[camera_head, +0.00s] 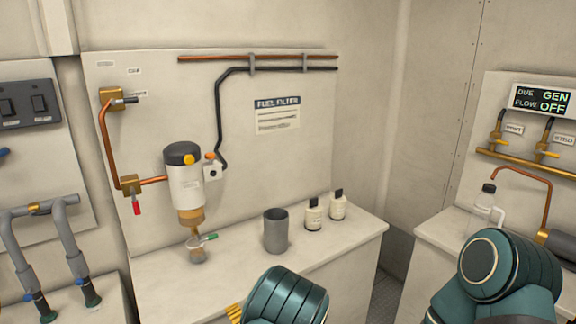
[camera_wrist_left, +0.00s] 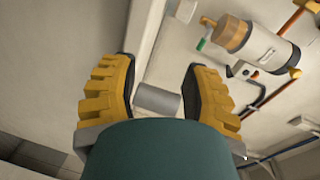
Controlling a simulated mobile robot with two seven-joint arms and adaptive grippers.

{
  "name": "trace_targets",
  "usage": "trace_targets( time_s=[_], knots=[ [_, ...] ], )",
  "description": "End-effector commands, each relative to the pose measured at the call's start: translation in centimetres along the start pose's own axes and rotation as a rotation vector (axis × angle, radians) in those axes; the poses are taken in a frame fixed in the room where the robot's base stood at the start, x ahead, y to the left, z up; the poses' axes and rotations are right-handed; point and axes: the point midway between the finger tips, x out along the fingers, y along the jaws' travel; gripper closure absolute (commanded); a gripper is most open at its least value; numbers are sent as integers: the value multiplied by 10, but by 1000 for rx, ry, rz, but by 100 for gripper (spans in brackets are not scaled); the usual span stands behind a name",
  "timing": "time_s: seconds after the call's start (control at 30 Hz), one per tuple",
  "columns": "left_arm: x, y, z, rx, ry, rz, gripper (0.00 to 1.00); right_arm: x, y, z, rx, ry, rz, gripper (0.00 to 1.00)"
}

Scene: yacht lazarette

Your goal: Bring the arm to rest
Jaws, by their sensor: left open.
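My left gripper (camera_wrist_left: 160,72) is open, with its two yellow fingers spread wide and nothing between them touching. In the head view its wrist is teal at the bottom middle, with a bit of yellow finger (camera_head: 235,313) beside it. A grey cup (camera_head: 276,232) stands upright on the counter beyond the gripper; in the left wrist view the cup (camera_wrist_left: 158,99) shows in the gap between the fingers.
Grey pipes (camera_head: 62,235) are at left.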

Motion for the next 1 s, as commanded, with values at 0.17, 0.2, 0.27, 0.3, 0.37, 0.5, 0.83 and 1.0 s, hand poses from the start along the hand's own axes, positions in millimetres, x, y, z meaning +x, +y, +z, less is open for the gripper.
trace_targets(
  time_s=[0.17, 0.2, 0.27, 0.3, 0.37, 0.5, 0.83, 1.0],
  knots=[
    [-10, 54, 46, -224, -61, 320, 53, 0, 0, 0, 0, 0, 0, 100],
    [-17, 67, 55, -291, -86, 405, 53, 0, 0, 0, 0, 0, 0, 100],
    [-33, 86, 70, -401, -135, 544, 53, 0, 0, 0, 1, 0, 0, 100],
    [-47, 97, 79, -482, -175, 641, 53, 0, 0, 0, 1, 0, 0, 100],
    [-71, 110, 90, -602, -244, 785, 53, 0, 0, 0, 1, 0, 0, 100],
    [-133, 121, 106, -843, -427, 1086, 53, 0, 0, 0, 0, 0, 0, 100],
    [-219, 104, 122, -1049, -710, 1413, 53, 0, 0, 0, 0, 0, 0, 100],
    [-223, 102, 123, -1054, -725, 1427, 53, 0, 0, 0, 0, 0, 0, 100]
  ],
)
